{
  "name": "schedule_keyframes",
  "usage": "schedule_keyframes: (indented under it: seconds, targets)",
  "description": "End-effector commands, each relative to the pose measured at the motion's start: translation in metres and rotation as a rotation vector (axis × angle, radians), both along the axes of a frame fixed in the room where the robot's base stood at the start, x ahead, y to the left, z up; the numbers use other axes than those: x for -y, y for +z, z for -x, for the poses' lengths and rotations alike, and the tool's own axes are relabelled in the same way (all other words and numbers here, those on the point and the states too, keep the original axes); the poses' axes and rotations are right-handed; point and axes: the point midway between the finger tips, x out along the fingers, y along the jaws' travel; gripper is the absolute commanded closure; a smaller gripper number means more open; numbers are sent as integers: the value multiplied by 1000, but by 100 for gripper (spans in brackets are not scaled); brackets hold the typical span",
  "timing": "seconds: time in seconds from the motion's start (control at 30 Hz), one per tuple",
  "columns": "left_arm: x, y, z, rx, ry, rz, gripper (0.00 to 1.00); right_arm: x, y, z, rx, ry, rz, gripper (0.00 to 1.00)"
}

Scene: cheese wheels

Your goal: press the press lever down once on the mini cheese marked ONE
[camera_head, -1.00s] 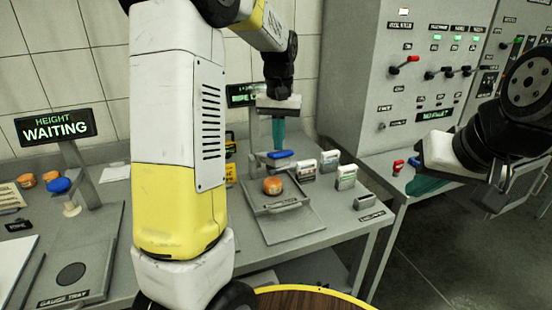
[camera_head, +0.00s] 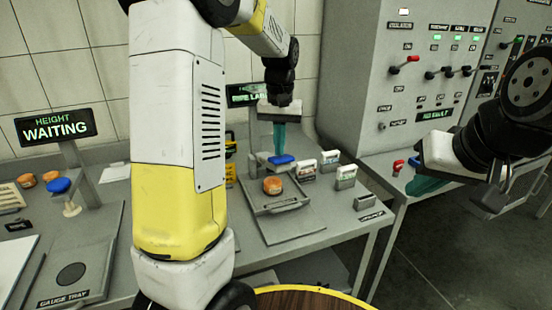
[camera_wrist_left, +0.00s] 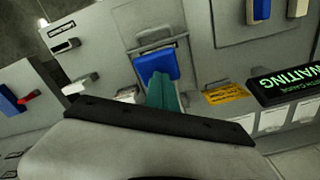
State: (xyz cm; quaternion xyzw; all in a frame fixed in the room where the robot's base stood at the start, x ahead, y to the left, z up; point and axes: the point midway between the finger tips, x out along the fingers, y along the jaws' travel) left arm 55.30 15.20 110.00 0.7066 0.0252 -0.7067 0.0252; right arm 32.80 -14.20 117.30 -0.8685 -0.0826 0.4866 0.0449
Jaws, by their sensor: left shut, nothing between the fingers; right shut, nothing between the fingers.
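The blue press lever pad (camera_head: 282,160) is on the press at the back of its grey base plate (camera_head: 290,225). My left gripper (camera_head: 279,148) is shut and empty. Its teal fingertips are at the pad from above, apparently touching it. The left wrist view shows the blue pad (camera_wrist_left: 157,64) just beyond the teal fingers (camera_wrist_left: 162,94). An orange mini cheese (camera_head: 272,186) sits on the press plate in front of the pad; its marking is too small to read. My right gripper (camera_head: 428,186) is shut and empty, away to the right.
Several small label blocks (camera_head: 330,160) stand right of the press. A lit sign (camera_head: 249,94) stands behind. At left are the WAITING display (camera_head: 56,127), a blue pad on a stand (camera_head: 59,185) and other orange cheeses (camera_head: 27,181). A grey control cabinet (camera_head: 365,60) stands back right.

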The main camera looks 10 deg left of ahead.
Motion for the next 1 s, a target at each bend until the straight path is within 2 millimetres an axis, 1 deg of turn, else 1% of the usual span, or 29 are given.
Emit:
schedule_keyframes:
  seconds: [0.43, 1.0]
  targets:
    - [4, -11, 6, -1, -2, 0, 100, 0, 0, 0, 0, 0, 0, 100]
    - [5, -15, 8, 0, -1, 0, 100, 0, 0, 0, 0, 0, 0, 100]
